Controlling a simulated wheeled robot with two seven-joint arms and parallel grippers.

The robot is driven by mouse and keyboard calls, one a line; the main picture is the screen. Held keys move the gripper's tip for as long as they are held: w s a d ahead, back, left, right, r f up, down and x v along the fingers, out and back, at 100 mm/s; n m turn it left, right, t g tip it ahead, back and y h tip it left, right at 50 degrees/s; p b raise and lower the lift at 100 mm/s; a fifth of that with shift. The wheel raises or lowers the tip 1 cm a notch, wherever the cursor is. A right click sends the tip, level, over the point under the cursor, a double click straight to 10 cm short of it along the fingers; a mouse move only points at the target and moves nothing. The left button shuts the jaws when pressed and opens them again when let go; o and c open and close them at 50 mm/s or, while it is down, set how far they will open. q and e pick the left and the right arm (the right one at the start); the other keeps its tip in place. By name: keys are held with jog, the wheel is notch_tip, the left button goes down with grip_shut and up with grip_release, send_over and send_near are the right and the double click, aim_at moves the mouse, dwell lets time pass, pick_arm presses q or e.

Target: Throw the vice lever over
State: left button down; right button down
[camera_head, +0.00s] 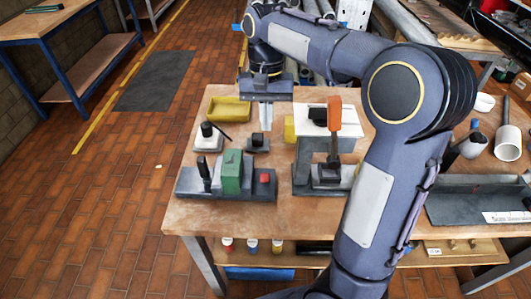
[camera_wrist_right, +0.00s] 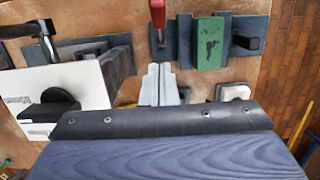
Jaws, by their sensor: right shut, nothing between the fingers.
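My right gripper (camera_head: 266,117) points down over the workbench, its pale fingers together and empty. In the right wrist view the closed fingers (camera_wrist_right: 160,84) show near the middle. An orange lever (camera_head: 335,118) stands upright over a grey stand (camera_head: 303,176) to the right of the gripper, apart from it. Nearer the front edge, a dark grey fixture (camera_head: 230,192) carries a green block (camera_head: 232,171), a black handle and a small red part (camera_head: 264,178). The green block also shows in the wrist view (camera_wrist_right: 210,42). I cannot tell for certain which fixture is the vice. My left gripper is out of view.
My right arm hides part of the bench (camera_head: 210,222).

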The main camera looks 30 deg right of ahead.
aim_at(265, 178)
jog(key=s+f, duration=0.1)
jog(key=f, duration=0.2)
jog(key=s+a+f, duration=0.1)
jog(key=f, duration=0.4)
jog(key=shift+s+a+f, duration=0.35)
jog(key=shift+s, duration=0.05)
jog(key=shift+s+a+f, duration=0.25)
jog(key=shift+s+f, duration=0.1)
jog(key=shift+s, duration=0.1)
jog(key=shift+f, duration=0.1)
jog(key=shift+s+a+f+t+b, duration=0.2)
jog(key=shift+s+t+b, duration=0.1)
jog(key=shift+b, duration=0.05)
jog(key=shift+t+h, duration=0.7)
jog(key=shift+t, duration=0.1)
jog(key=s+b, duration=0.1)
jog(key=s+a+f+b, duration=0.2)
jog(key=shift+s+a+f, duration=0.1)
jog(key=shift+s+f, duration=0.1)
jog(key=shift+s, duration=0.15)
jog(key=shift+s+f, duration=0.15)
jog(key=shift+a, duration=0.1)
